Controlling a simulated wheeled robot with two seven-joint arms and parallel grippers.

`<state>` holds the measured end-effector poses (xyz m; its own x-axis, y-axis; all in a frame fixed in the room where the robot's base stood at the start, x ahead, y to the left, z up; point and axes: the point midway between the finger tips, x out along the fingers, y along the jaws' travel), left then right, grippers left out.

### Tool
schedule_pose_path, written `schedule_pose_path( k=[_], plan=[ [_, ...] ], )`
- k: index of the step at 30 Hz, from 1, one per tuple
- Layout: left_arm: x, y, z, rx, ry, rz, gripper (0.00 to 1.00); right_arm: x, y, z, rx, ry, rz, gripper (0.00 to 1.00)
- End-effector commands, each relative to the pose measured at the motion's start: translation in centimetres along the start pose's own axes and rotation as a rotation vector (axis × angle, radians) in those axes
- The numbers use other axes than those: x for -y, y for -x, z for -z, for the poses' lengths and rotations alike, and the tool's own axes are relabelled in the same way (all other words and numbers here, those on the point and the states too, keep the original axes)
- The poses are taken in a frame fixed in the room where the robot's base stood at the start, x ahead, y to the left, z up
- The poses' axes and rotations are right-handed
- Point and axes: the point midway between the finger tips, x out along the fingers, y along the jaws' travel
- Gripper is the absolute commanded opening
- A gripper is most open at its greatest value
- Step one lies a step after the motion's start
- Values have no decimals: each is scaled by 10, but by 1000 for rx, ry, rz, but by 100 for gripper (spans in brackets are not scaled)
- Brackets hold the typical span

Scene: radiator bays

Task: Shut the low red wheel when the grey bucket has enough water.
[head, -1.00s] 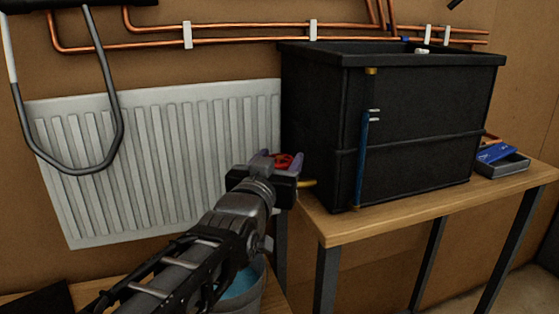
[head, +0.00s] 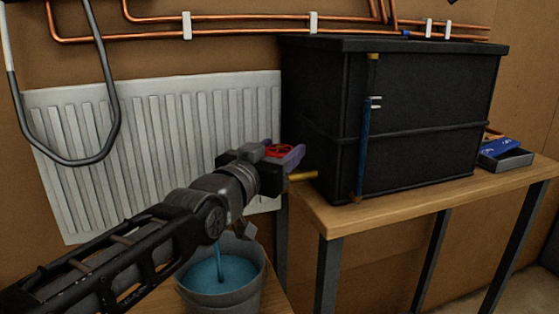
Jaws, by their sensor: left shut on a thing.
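The low red wheel (head: 279,151) sits on a brass outlet pipe (head: 303,175) at the lower left of the black tank (head: 430,110). My left gripper (head: 284,155) is shut on the wheel, its purple-grey fingers around it. The grey bucket (head: 222,301) stands below and left of the wheel, partly behind my left forearm. Blue water (head: 232,273) lies in it, its surface below the rim. A thin blue stream falls into it from behind my arm. My right gripper is out of view.
The tank stands on a wooden bench (head: 430,205) with dark legs. A blue-lined gauge tube (head: 362,150) with white marks runs down its front. A small box (head: 506,158) with blue contents lies at right. A white radiator (head: 150,150) hangs behind my arm.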

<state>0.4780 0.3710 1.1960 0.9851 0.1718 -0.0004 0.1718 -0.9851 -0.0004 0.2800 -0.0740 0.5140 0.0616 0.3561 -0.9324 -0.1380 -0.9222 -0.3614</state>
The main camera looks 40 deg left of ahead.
Motion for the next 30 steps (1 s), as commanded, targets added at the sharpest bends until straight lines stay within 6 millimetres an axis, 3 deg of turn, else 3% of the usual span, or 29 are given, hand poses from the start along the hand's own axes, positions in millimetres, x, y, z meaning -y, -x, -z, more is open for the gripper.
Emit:
schedule_pose_path(
  k=[3,18,25,30],
  plan=[
    [-2,0,-4,-6,4,-70,13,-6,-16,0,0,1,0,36],
    [0,0,-2,-6,5,-347,13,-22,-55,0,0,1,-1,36],
    [-1,0,0,-5,5,-512,13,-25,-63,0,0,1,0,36],
    [0,-1,3,-5,6,-670,13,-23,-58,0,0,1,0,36]
  ],
)
